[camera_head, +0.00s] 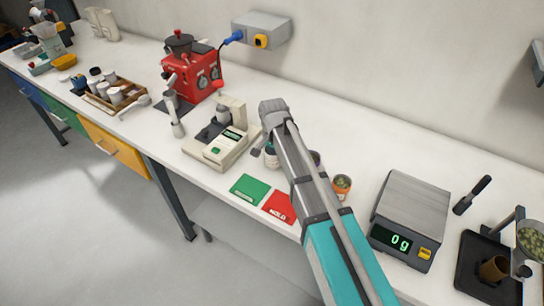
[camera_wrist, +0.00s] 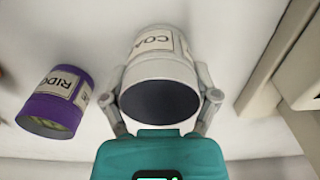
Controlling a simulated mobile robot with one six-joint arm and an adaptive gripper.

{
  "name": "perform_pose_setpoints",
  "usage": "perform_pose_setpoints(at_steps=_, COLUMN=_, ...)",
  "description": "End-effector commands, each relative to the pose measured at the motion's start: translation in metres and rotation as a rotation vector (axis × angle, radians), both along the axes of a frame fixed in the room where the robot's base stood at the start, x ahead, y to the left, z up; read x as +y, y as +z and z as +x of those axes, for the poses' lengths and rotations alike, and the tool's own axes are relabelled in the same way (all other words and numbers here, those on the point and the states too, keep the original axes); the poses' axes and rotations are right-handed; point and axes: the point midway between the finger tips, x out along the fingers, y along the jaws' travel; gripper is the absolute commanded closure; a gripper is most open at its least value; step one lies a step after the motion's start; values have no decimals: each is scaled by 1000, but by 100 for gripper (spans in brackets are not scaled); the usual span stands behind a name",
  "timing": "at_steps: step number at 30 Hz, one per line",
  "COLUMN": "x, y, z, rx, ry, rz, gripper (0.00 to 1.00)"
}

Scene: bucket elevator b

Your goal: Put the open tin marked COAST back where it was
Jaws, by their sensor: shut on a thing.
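The COAST tin (camera_wrist: 170,68) is pale grey-white with a cream label, of which "COA" shows. Its open mouth faces the wrist camera and is dark inside. My gripper (camera_wrist: 160,88) is shut on it, one finger on each side. In the head view my arm covers most of the gripper, and part of a tin, apparently this one, shows left of the arm (camera_head: 271,159). Whether its base touches the bench is unclear. The purple RIDGE tin (camera_wrist: 58,98) stands apart beside it, with greenish contents; it shows as a sliver right of my arm in the head view (camera_head: 316,158).
An orange tin (camera_head: 342,185) stands right of my arm. A beige meter (camera_head: 217,150) stands close on the left. Green (camera_head: 249,188) and red (camera_head: 279,206) cards lie in front. A scale (camera_head: 408,222) reading 0 g is on the right. The bench (camera_head: 365,140) behind is clear.

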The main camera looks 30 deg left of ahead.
Motion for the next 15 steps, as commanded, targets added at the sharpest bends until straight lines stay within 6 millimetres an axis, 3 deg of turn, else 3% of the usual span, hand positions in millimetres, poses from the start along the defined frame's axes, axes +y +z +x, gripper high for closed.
perform_pose_setpoints(at_steps=10, x=0, y=-4, z=0, rx=0, ry=0, rz=0, gripper=84)
perform_pose_setpoints(at_steps=11, x=0, y=-3, z=0, rx=0, ry=0, rz=0, gripper=19)
perform_pose_setpoints(at_steps=14, x=0, y=-2, z=0, rx=0, ry=0, rz=0, gripper=0)
perform_pose_setpoints(at_steps=15, x=0, y=-2, z=0, rx=0, ry=0, rz=0, gripper=0)
